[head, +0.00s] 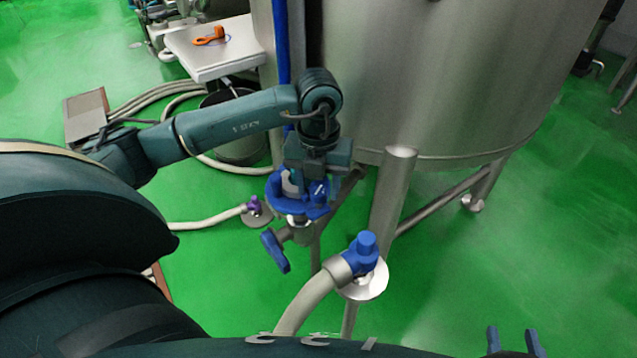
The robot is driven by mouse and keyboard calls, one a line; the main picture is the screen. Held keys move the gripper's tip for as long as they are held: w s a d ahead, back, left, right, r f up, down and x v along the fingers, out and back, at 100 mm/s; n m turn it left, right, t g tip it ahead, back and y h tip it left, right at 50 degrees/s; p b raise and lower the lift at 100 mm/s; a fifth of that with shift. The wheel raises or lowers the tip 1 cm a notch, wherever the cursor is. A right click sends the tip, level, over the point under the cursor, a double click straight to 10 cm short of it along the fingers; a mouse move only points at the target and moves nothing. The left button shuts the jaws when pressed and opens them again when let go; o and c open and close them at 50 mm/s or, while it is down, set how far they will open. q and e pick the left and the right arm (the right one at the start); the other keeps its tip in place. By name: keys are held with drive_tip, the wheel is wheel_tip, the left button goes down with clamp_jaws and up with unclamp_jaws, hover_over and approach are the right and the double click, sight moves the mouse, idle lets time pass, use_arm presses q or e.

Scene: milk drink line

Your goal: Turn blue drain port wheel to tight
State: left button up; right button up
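The blue wheel (281,204) is on the drain port under the large steel tank, in the middle of the head view. My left gripper (306,187) points down at the wheel, with its fingers at the wheel's ring. The fingers and the wheel are both blue and overlap, so I cannot tell whether they are closed on it. The gripper hides the wheel's far and upper part. My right gripper (514,342) shows only its two blue fingertips at the bottom right edge. They are apart, with nothing between them, far from the wheel.
The steel tank (440,75) and its leg (393,200) stand close behind the wheel. A blue lever handle (275,251) hangs below it. A blue-capped fitting (362,254) with a pale hose (305,303) is in front. Green floor (480,265) is clear at right.

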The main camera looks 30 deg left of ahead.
use_arm(q)
drive_tip(key=c, duration=0.8)
drive_tip(key=shift+c, duration=0.2)
